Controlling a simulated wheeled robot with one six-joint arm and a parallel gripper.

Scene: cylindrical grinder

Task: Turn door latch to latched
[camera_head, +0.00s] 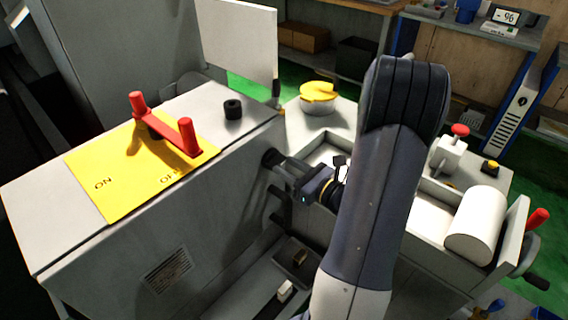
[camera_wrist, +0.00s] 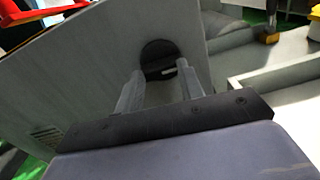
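The door latch looks like a round black knob (camera_wrist: 160,58) with a pale bar across it, set on the grey panel of the machine. In the head view the knob (camera_head: 270,157) shows at the right end of the grey cabinet, partly hidden by my gripper (camera_head: 287,168). In the wrist view my gripper (camera_wrist: 160,70) is open, with one finger to each side of the knob's lower part. The gap between the fingers is empty at the near end. I cannot tell whether the fingertips touch the knob.
A red handle (camera_head: 165,122) stands on a yellow plate (camera_head: 95,178) on top of the cabinet. A small black knob (camera_head: 233,109) is beside it. A white cylinder (camera_head: 476,225) and a red-button box (camera_head: 449,152) are at the right. A yellow-topped bowl (camera_head: 318,97) stands behind.

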